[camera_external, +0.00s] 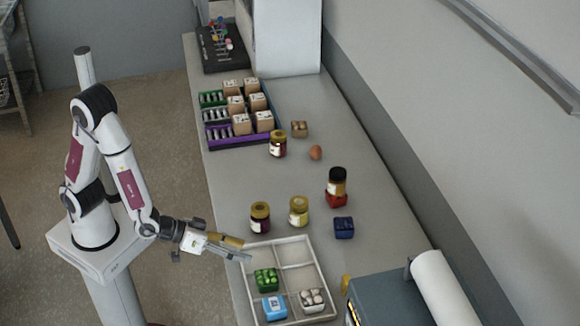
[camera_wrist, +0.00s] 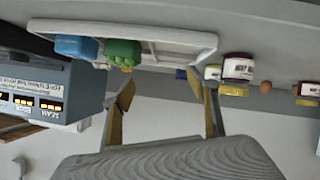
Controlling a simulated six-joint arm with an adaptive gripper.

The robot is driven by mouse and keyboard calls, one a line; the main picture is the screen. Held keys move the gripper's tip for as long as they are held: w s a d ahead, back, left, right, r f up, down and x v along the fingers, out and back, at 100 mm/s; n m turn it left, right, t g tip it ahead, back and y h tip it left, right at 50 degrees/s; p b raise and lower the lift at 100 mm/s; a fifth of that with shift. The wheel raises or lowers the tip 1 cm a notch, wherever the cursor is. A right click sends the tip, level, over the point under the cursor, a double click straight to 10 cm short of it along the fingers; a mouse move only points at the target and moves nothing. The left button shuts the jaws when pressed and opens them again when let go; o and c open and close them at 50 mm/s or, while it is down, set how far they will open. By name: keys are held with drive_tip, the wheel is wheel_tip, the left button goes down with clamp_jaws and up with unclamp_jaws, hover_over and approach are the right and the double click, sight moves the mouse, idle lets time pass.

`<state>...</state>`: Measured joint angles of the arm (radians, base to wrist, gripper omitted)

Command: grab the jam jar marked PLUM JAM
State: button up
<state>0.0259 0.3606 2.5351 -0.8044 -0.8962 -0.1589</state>
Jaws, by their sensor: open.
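Several jars stand on the counter, and I cannot read which is marked PLUM JAM. A dark purple jar with a gold lid (camera_external: 260,218) stands just beyond the tray; a yellow jar (camera_external: 299,212) is to its right. A dark red jar (camera_external: 278,145) stands farther back. In the wrist view, which looks upside down, a dark jar with a white label (camera_wrist: 238,68) shows right of the fingers, its label too small to read. My gripper (camera_external: 244,249) is open and empty near the tray's left edge, short of the dark purple jar. Its fingers (camera_wrist: 168,98) show apart in the wrist view.
A white divided tray (camera_external: 318,262) holds a green, a blue and a pale item. A red and amber stack with a dark lid (camera_external: 337,188), a dark blue box (camera_external: 344,228) and an egg (camera_external: 316,152) stand right. A purple crate (camera_external: 240,143) is farther back.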

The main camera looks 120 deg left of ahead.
sight(252, 213)
drive_tip(key=s+a+y, duration=0.1)
drive_tip(key=s+a+f+y, duration=0.1)
drive_tip(key=a, duration=0.1)
drive_tip(key=s+a+f+n+g+y, duration=0.1)
drive_tip(key=a, duration=0.1)
drive_tip(key=shift+f, duration=0.1)
drive_tip(key=s+a+y, duration=0.1)
drive_tip(key=s+y, duration=0.1)
drive_tip(key=s+a+y, duration=0.2)
drive_tip(key=shift+s+a+g, duration=0.15)
drive_tip(key=shift+a+g, duration=0.15)
drive_tip(key=shift+g, duration=0.1)
drive_tip(key=shift+s+a+r+y, duration=0.2)
drive_tip(key=shift+s+r+y, duration=0.25)
drive_tip(key=shift+s+y, duration=0.25)
drive_tip(key=shift+w+a, duration=0.1)
drive_tip(key=shift+a, duration=0.05)
drive_tip(key=shift+x, duration=1.2)
drive_tip(key=shift+x, duration=2.6)
drive_tip(key=shift+r, duration=0.1)
